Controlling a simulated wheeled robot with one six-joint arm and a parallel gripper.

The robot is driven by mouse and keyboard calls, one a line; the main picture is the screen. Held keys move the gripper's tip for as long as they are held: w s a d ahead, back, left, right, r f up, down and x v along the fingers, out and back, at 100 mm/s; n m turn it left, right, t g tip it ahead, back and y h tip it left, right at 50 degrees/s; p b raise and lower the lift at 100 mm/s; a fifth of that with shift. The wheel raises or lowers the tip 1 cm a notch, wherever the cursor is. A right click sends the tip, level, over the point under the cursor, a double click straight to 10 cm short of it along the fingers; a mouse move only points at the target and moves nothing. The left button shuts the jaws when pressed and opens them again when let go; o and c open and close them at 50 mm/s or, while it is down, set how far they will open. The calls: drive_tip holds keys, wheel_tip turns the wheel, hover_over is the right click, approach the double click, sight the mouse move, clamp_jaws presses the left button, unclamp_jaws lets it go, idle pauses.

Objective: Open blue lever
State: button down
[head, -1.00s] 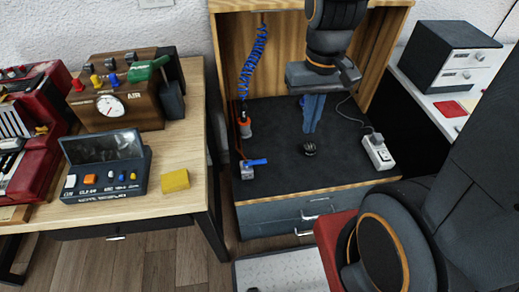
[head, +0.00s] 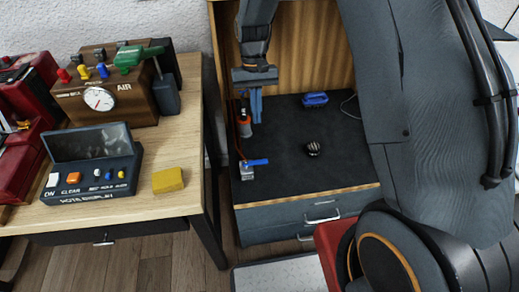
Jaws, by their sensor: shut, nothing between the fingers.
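The blue lever (head: 257,162) sits on a small metal valve (head: 247,172) at the front left of the dark bench top. The lever points to the right, and an orange hose runs up from the valve. My gripper (head: 256,108) hangs above and behind the lever, pointing down, with its blue fingers together and empty. It is apart from the lever. It partly covers the orange-and-grey tool (head: 244,125) behind it.
A blue brush-like object (head: 315,99) and a small dark round object (head: 313,149) lie on the bench top (head: 350,165). My arm hides the bench's right side. A table at left holds a yellow block (head: 168,180) and a display box (head: 90,175).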

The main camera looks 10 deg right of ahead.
sight(255, 163)
drive_tip(key=x, duration=1)
drive_tip(key=shift+s, duration=0.1)
drive_tip(key=shift+s+r+p, duration=0.1)
drive_tip(key=shift+s+p, duration=0.45)
drive_tip(key=shift+s, duration=1.4)
